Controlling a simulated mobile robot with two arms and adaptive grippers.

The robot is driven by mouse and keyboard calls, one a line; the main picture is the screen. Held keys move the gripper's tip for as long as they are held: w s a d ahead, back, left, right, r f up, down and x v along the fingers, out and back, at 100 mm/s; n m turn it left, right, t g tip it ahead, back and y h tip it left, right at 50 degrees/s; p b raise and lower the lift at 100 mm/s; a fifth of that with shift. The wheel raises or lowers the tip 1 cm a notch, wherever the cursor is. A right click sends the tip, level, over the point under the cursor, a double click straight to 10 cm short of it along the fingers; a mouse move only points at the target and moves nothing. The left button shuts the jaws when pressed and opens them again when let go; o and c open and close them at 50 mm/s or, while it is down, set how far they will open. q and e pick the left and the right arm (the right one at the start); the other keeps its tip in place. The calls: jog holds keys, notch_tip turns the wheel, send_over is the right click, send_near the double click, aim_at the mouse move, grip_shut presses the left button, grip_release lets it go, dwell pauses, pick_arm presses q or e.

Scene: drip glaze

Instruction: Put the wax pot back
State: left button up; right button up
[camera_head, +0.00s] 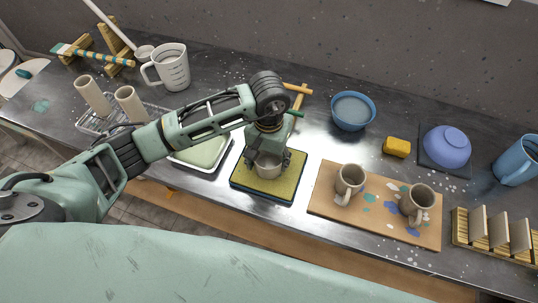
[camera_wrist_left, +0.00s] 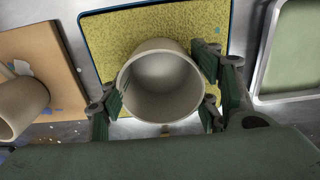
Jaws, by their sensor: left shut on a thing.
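My left gripper (camera_head: 268,158) reaches down over the yellow pad (camera_head: 245,176) and is shut on a grey-beige, cup-like pot (camera_head: 268,168). The pot also shows in the left wrist view (camera_wrist_left: 163,85), with a finger pair on each side of it. It looks upright and its open mouth shows a bare inside. I cannot tell whether its base touches the pad or hangs just above it. No label shows which vessel is the wax pot. My right gripper is not in view.
Right of the pad, a board (camera_head: 386,222) holds two mugs (camera_head: 350,180). Behind are a blue bowl (camera_head: 352,110) and a yellow sponge (camera_head: 397,147). A green-filled tray (camera_head: 204,154) lies left, beyond it a wire rack with two cylinders (camera_head: 131,103) and a jug (camera_head: 172,68).

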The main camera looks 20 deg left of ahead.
pick_arm(q)
jog(key=shift+f, duration=0.2)
jog(key=o, duration=1.2)
jog(key=shift+r, duration=0.1)
jog(key=shift+o, duration=1.1)
